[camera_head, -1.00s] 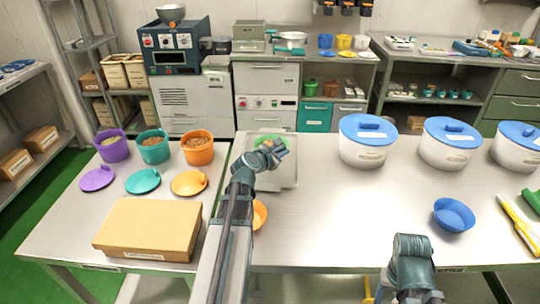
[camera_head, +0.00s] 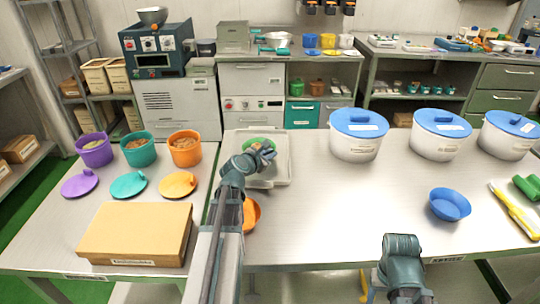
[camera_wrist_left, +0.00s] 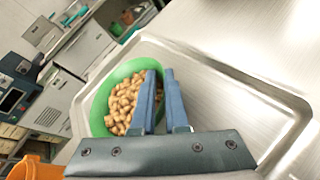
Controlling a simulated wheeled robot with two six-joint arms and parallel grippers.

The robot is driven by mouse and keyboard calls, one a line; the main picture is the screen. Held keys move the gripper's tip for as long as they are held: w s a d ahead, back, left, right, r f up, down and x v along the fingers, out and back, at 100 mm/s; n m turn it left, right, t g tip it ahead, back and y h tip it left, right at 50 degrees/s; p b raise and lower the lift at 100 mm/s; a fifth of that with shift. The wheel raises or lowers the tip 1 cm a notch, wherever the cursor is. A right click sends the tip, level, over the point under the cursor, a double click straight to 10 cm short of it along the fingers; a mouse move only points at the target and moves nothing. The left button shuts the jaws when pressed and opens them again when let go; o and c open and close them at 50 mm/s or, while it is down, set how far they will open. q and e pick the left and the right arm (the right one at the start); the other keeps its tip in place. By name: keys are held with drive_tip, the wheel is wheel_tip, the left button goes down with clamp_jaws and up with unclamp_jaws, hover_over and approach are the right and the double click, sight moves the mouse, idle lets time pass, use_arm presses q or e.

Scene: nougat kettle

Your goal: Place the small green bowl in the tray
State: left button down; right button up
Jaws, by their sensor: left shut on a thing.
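The small green bowl (camera_head: 258,144) holds brown nuts. It is over the tray (camera_head: 280,184), partly hidden by my gripper in the head view. In the left wrist view the bowl (camera_wrist_left: 98,112) is at the left part of the tray (camera_wrist_left: 262,88). My left gripper (camera_head: 266,152) is shut on the bowl's rim; in the left wrist view the fingers (camera_wrist_left: 160,78) pinch its right side. I cannot tell whether the bowl touches the tray floor. My right forearm shows at the bottom right, but its gripper is out of frame.
An orange bowl (camera_head: 250,214) sits beside my left arm. A cardboard box (camera_head: 138,232) and purple, teal and orange tubs with lids stand on the left. White pots with blue lids (camera_head: 358,138) and a blue bowl (camera_head: 449,205) are on the right. The table's middle is clear.

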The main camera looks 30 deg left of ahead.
use_arm(q)
drive_tip(key=c, duration=0.9)
unclamp_jaws()
drive_tip(key=shift+f, duration=0.1)
use_arm(e)
drive_tip(key=shift+f, duration=0.1)
